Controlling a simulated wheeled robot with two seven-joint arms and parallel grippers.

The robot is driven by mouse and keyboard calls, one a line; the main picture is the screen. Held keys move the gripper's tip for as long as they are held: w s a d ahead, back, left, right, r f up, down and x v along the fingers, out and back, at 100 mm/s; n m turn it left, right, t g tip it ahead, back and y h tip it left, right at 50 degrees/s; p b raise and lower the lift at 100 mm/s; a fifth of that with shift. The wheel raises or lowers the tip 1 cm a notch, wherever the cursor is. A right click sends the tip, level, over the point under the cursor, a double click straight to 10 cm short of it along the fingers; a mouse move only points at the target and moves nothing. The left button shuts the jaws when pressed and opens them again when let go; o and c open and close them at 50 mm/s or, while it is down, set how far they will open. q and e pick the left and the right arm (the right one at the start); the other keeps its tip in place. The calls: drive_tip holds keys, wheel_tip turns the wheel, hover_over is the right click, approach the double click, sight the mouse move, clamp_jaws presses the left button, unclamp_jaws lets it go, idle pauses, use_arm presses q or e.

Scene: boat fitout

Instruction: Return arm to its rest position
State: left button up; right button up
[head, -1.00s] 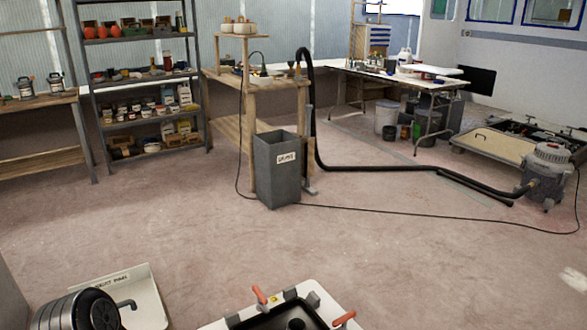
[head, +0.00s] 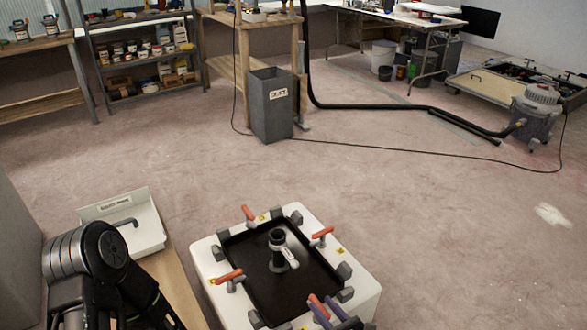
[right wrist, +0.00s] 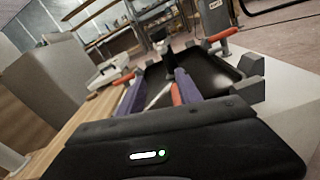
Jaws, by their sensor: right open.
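My right gripper (head: 333,314) shows at the bottom edge of the head view, at the near side of a white fixture (head: 365,295). Its two purple fingers are spread apart, and they also show in the right wrist view (right wrist: 158,92). An orange clamp handle (right wrist: 175,95) shows close to the fingers; I cannot tell whether they touch it. No held object shows between the fingers. The fixture carries a black tray-like panel (head: 258,270) with a black and white fitting (head: 281,250) near its middle. My left arm shows at the lower left; its gripper is out of view.
Orange-handled clamps (head: 248,214) stand around the panel. A white bin (head: 140,225) sits on a wooden surface (head: 178,290) at left. A grey bin (head: 271,105), hose and vacuum (head: 533,115) are farther back. The floor between is clear.

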drive_tip(key=s+a+f+n+g+y, duration=0.1)
drive_tip(key=s+a+f+n+g, duration=0.1)
drive_tip(key=s+a+n+g, duration=0.35)
drive_tip(key=s+a+f+n+g+y, duration=0.1)
drive_tip(key=s+a+f+n+g, duration=0.15)
drive_tip(key=s, duration=0.65)
drive_tip(key=s+a+f+n+g+y, duration=0.1)
drive_tip(key=s+a+n+g, duration=0.35)
drive_tip(key=s, duration=0.25)
drive_tip(key=s+d+f+n+g+h, duration=0.2)
drive_tip(key=s+d+n+g+h, duration=0.15)
drive_tip(key=s+n, duration=0.5)
drive_tip(key=s+d+r+n+t+h, duration=0.1)
drive_tip(key=s+d+r+n+h, duration=0.2)
drive_tip(key=d+r+n+h, duration=0.35)
drive_tip(key=w+r+n+t+y+p, duration=0.1)
drive_tip(key=w+r+n+p, duration=0.1)
drive_tip(key=r+p, duration=1.1)
wheel_tip(320, 180, up, 2)
drive_tip(key=shift+w+d+r+y+p, duration=0.1)
drive_tip(key=shift+w+d+y+p, duration=0.15)
drive_tip(key=shift+w, duration=0.25)
drive_tip(key=shift+n, duration=0.25)
